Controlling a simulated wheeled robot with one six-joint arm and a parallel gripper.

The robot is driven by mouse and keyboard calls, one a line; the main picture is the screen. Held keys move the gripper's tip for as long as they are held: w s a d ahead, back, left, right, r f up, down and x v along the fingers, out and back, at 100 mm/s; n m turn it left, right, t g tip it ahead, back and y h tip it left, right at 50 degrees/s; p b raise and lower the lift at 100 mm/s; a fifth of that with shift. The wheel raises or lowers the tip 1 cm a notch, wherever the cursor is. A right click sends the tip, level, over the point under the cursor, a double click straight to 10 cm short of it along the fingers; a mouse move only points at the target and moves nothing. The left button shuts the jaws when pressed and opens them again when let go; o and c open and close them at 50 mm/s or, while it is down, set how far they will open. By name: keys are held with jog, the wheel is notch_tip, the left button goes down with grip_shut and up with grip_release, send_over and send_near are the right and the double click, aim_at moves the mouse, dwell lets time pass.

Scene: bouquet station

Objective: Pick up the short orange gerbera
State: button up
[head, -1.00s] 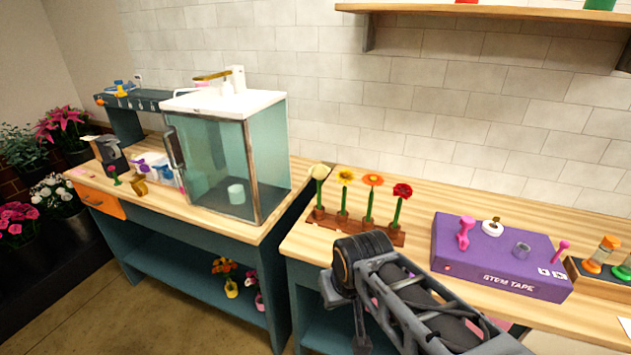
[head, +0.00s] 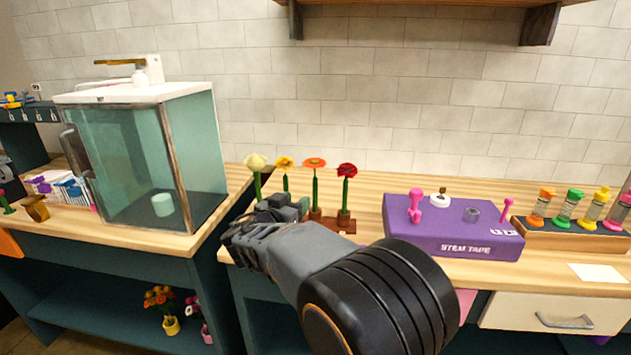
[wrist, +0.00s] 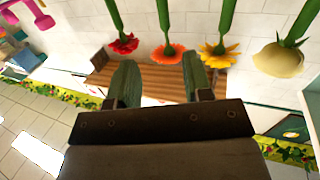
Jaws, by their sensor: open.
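The orange gerbera (head: 315,163) stands upright on a green stem in a brown wooden rack (head: 330,225), between a yellow flower (head: 285,162) and a red flower (head: 347,170). A cream flower (head: 256,162) stands at the rack's left end. My gripper (head: 292,204) is in front of the rack and hides part of it and the lower stems of the left flowers. In the wrist view, which looks upside down, my gripper (wrist: 160,80) is open and empty. The orange gerbera (wrist: 168,52) shows just beyond and between its fingertips; I see no contact.
A purple stem tape box (head: 450,228) with pink tools on it lies right of the rack. Farther right is a wooden tray (head: 565,238) of colored-capped bottles. A glass cabinet (head: 150,160) stands on the left bench, past a gap between benches.

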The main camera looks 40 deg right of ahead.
aim_at(314, 182)
jog(key=x, duration=0.2)
jog(key=p+x, duration=0.1)
jog(key=x, duration=0.5)
jog(key=shift+w+a+r, duration=0.2)
jog(key=shift+w+r, duration=0.1)
jog(key=shift+p+x, duration=1.35)
jog(key=shift+x, duration=1.65)
jog(key=shift+r, duration=0.2)
grip_shut()
